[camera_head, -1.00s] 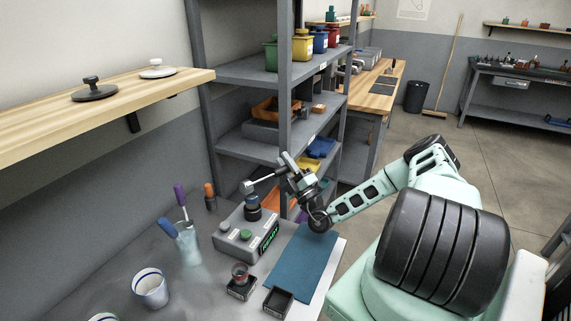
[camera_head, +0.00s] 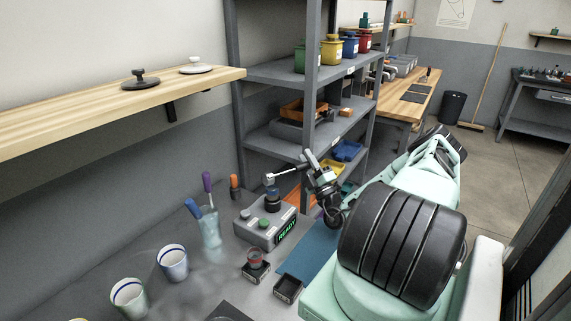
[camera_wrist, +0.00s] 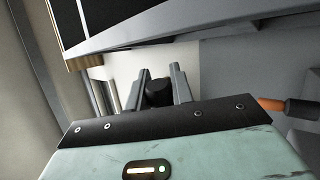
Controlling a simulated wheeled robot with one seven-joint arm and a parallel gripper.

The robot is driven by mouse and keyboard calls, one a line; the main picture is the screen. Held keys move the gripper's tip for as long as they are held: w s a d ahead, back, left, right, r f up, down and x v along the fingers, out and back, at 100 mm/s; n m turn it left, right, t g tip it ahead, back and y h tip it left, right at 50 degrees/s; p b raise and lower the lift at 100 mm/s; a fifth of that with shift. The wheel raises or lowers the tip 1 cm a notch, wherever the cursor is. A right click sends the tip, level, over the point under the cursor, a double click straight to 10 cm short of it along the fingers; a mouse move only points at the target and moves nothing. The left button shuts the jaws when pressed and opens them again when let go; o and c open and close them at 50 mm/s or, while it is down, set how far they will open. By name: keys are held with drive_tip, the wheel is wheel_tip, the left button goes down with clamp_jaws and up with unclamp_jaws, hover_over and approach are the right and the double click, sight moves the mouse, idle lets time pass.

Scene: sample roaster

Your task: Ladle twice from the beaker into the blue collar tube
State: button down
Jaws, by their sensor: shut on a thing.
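My gripper (camera_head: 318,178) is shut on the dark handle end of a ladle-like tool (camera_head: 285,175). In the wrist view, a dark round piece (camera_wrist: 158,92) sits between the jaws. A clear beaker (camera_head: 210,234) with blue- and purple-handled tools stands left of the device. Two white cups with blue bands (camera_head: 172,264) (camera_head: 128,298) stand nearer. Which vessel is the blue collar tube is unclear.
The grey device (camera_head: 265,232) shows a green READY display. A small red-ringed cup in a black holder (camera_head: 256,266) and an empty black tray (camera_head: 288,288) are in front, beside a blue mat (camera_head: 312,252). A grey shelf rack (camera_head: 312,100) rises behind. An orange-topped item (camera_head: 234,187) stands near the wall.

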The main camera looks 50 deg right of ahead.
drive_tip(key=w+a+r+n+y+p, duration=0.1)
drive_tip(key=a+r+n+y+p, duration=0.1)
drive_tip(key=r+n+y+p, duration=0.35)
drive_tip(key=a+r+n+y+p, duration=0.2)
drive_tip(key=a+r+n+y, duration=0.1)
drive_tip(key=r+n+y, duration=0.5)
drive_tip(key=w+a+r+n+g+y+p, duration=0.1)
drive_tip(key=a+r+n+g+p, duration=0.1)
drive_tip(key=a+n, duration=0.5)
drive_tip(key=w+a+r+n+g+p, duration=0.2)
drive_tip(key=a+r+n+g+p, duration=0.1)
drive_tip(key=a+n+g+p, duration=0.2)
drive_tip(key=shift+w+a+r+n+y, duration=0.2)
drive_tip(key=shift+a+r+n+y, duration=0.15)
drive_tip(key=shift+a+n, duration=0.85)
drive_tip(key=shift+d, duration=0.2)
